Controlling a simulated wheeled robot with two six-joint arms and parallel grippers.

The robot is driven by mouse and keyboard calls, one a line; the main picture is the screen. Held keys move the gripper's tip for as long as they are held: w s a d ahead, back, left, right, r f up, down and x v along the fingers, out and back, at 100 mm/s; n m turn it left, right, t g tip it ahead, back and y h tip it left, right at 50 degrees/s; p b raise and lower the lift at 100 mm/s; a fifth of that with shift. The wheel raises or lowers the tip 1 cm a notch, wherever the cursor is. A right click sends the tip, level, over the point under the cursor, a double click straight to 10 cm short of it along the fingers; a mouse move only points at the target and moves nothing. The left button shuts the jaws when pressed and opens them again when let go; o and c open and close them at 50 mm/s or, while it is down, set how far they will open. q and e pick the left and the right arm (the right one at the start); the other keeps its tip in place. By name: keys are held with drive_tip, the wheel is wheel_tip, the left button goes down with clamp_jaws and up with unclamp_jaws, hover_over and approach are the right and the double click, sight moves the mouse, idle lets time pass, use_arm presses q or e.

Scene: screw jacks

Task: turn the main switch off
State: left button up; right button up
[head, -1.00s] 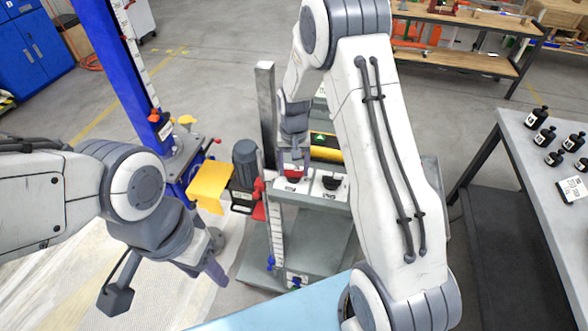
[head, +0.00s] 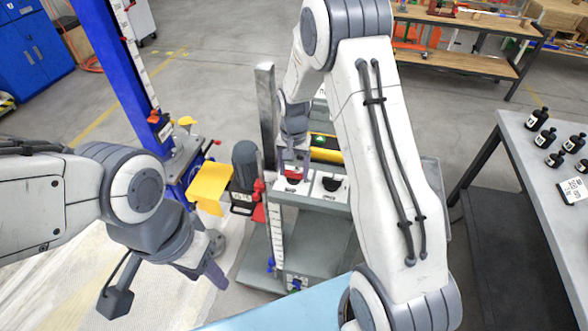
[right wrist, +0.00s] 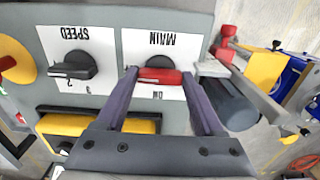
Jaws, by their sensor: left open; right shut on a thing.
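The main switch (right wrist: 160,76) has a red handle on a white plate marked MAIN, which reads upside down in the right wrist view. Its handle lies crosswise there, between the two fingertips. My right gripper (right wrist: 159,81) is shut on it, one finger at each end of the handle. In the head view the red main switch (head: 293,174) shows just under my right gripper (head: 295,161), partly covered by it. My left gripper (head: 211,276) is open and empty, low at the left, away from the panel.
The black speed knob (right wrist: 75,68) is beside the main switch on the same panel. A yellow part (head: 326,155) with a green light is behind the switches. A grey motor (head: 245,163) and yellow plate (head: 209,187) stand left. A table with black bottles (head: 545,138) is at right.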

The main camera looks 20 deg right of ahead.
sight(294, 172)
drive_tip(key=o, duration=1.4)
wheel_tip(294, 172, up, 11)
drive_tip(key=b, duration=0.2)
drive_tip(key=shift+f+b, duration=0.2)
drive_tip(key=shift+b, duration=0.1)
drive_tip(key=s+a+r+n+b, duration=0.1)
drive_tip(key=s+a+r+n, duration=0.2)
drive_tip(key=s+a+n, duration=0.8)
drive_tip(key=s+a, duration=0.1)
drive_tip(key=s, duration=0.4)
drive_tip(key=s+a+f+n, duration=0.1)
drive_tip(key=s+n, duration=0.1)
drive_tip(key=s, duration=0.5)
drive_tip(key=s+a+n+y, duration=0.1)
drive_tip(key=s+a, duration=0.1)
drive_tip(key=s, duration=0.4)
drive_tip(key=shift+s+a+f+b, duration=0.15)
drive_tip(key=shift+a+f+b, duration=0.1)
drive_tip(key=shift+a+b, duration=0.1)
